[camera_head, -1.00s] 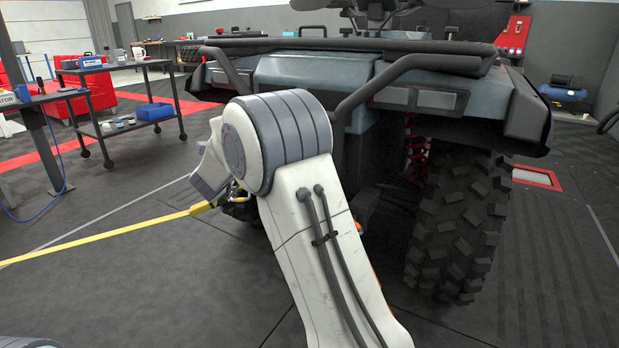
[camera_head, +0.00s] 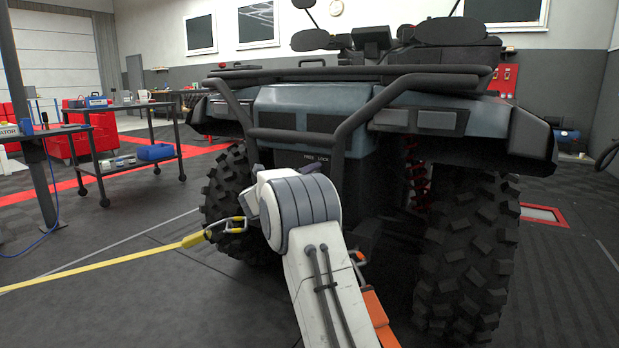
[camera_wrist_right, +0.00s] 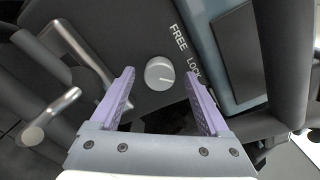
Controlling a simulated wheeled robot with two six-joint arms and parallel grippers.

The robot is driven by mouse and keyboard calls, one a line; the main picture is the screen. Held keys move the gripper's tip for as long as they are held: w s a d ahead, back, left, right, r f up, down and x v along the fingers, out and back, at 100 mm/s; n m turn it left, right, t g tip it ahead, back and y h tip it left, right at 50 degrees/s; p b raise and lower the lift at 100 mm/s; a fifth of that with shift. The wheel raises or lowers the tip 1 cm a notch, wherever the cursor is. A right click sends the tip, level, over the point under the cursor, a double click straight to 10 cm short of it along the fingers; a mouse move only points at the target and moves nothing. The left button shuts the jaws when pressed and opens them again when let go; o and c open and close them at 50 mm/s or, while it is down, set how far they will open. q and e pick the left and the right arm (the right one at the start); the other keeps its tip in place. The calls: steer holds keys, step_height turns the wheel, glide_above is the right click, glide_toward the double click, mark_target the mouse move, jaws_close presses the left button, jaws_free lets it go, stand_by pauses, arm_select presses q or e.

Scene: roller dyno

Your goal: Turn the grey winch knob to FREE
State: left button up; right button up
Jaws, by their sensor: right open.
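The grey winch knob (camera_wrist_right: 159,73) shows in the right wrist view on a dark panel, beside white FREE and LOCK lettering. I cannot tell how far the fingertips are from the panel. My left gripper is not in view.
A metal lever or handle (camera_wrist_right: 68,104) stands left of the knob. Bumper tubes (camera_head: 354,120) frame the panel. A yellow strap (camera_head: 110,267) runs to a hook (camera_head: 232,226) left of my right arm. Large tyres (camera_head: 468,260) flank the front. The floor at left is mostly clear.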

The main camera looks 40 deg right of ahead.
steer(key=shift+w+d, duration=0.15)
steer(key=shift+d, duration=0.15)
jaws_close()
steer(key=shift+r+n+p, duration=0.2)
steer(key=shift+n+p, duration=8.8)
steer(key=shift+p, duration=2.55)
